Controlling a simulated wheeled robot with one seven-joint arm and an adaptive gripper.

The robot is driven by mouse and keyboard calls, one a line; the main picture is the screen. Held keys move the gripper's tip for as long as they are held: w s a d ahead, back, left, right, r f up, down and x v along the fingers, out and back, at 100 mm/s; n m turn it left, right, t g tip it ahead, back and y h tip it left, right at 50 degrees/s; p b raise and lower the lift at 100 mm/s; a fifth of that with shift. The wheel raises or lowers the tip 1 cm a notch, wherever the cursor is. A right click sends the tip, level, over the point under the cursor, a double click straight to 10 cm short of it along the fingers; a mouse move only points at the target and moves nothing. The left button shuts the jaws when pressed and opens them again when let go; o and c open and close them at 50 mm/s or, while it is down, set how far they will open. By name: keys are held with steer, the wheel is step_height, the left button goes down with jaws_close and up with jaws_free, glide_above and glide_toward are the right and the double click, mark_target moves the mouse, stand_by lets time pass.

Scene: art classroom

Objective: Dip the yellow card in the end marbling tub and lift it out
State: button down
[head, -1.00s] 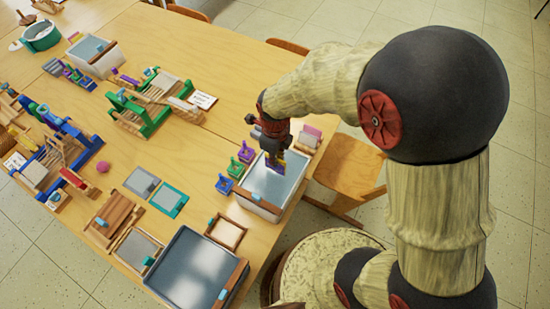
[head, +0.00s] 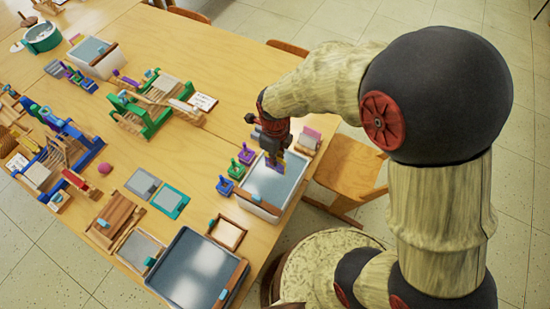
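My gripper (head: 275,163) points down over the far part of this tub. A small yellow patch, the yellow card (head: 282,161), shows at the fingertips, and the gripper appears shut on it. Most of the card is hidden by the fingers. I cannot tell whether its lower edge touches the liquid.
Purple, green and blue pots (head: 236,170) stand close left of the tub. A larger grey tray (head: 197,270) lies nearer. A small wooden frame (head: 227,233) sits between them. A chair (head: 350,168) is right of the table. Another tub (head: 92,56) stands at the far left.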

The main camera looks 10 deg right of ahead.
steer(key=shift+r+p, duration=1.4)
steer(key=shift+r, duration=0.7)
steer(key=shift+f, duration=0.1)
